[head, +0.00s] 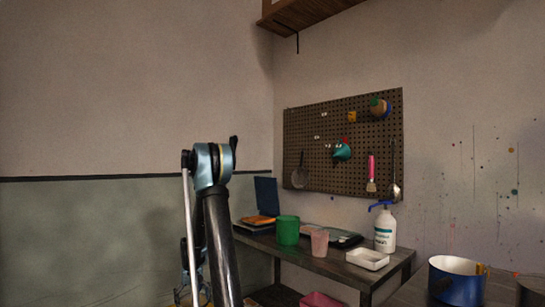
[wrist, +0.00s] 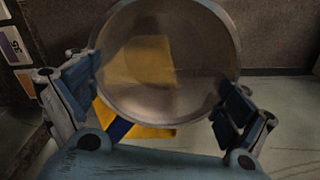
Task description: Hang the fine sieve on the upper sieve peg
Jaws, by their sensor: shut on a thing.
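The fine sieve (wrist: 165,60) fills the upper middle of the wrist view, a round grey mesh with a pale metal rim, its face towards the camera. My gripper (wrist: 159,79) has a finger at each side of it and is shut on it. The sieve's handle does not show clearly. In the head view my arm hides most of the gripper and the sieve. The pegboard (head: 345,160) is on the wall, with several small pale pegs (head: 317,113) on its left half. A pan-shaped strainer (head: 300,176) hangs at its lower left. I cannot tell which peg is the upper sieve peg.
A teal scoop (head: 342,152), a pink-handled brush (head: 371,174) and a ladle (head: 394,182) hang on the board. Below, the dark table (head: 330,259) carries a green bucket (head: 287,230), a pink cup (head: 319,243), a white bottle (head: 384,232) and a white tray (head: 367,259). A blue bucket (head: 453,287) stands right.

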